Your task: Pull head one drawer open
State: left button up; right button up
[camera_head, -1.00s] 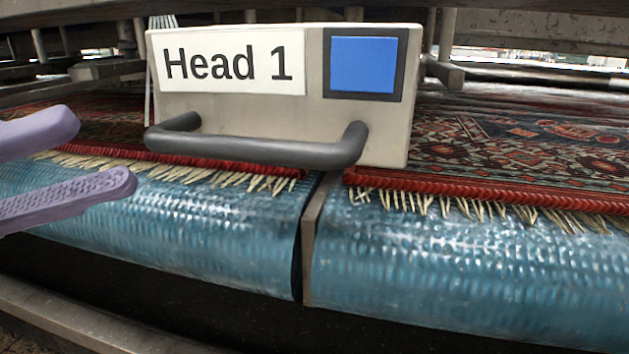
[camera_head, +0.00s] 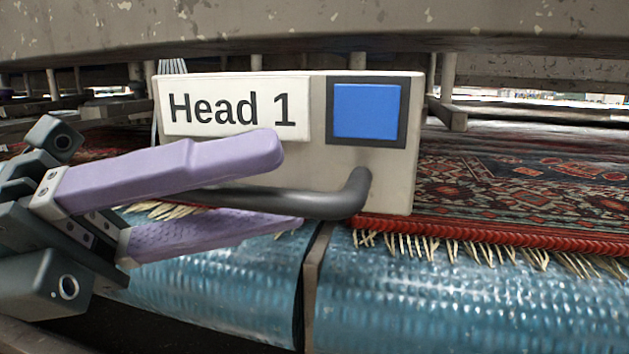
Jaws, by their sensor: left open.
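The Head 1 drawer front (camera_head: 385,180) is a pale metal box face with a "Head 1" label and a blue square panel (camera_head: 366,110). Its dark grey bar handle (camera_head: 320,204) runs along the lower front; the left part is hidden behind my gripper. My left gripper (camera_head: 292,186) comes in from the left, with two purple fingers spread apart. The upper finger lies in front of the label's lower edge and the lower finger below the bar, so the bar shows between them. Contact cannot be told. My right gripper is not in view.
A patterned red rug (camera_head: 530,185) with a fringe lies behind and beside the drawer. Blue textured rollers (camera_head: 450,290) run below it, split by a narrow gap. A worn metal beam (camera_head: 320,30) crosses overhead.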

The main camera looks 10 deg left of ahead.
pick_arm(q)
jog(key=shift+c, duration=0.3)
grip_shut()
dwell(1.1)
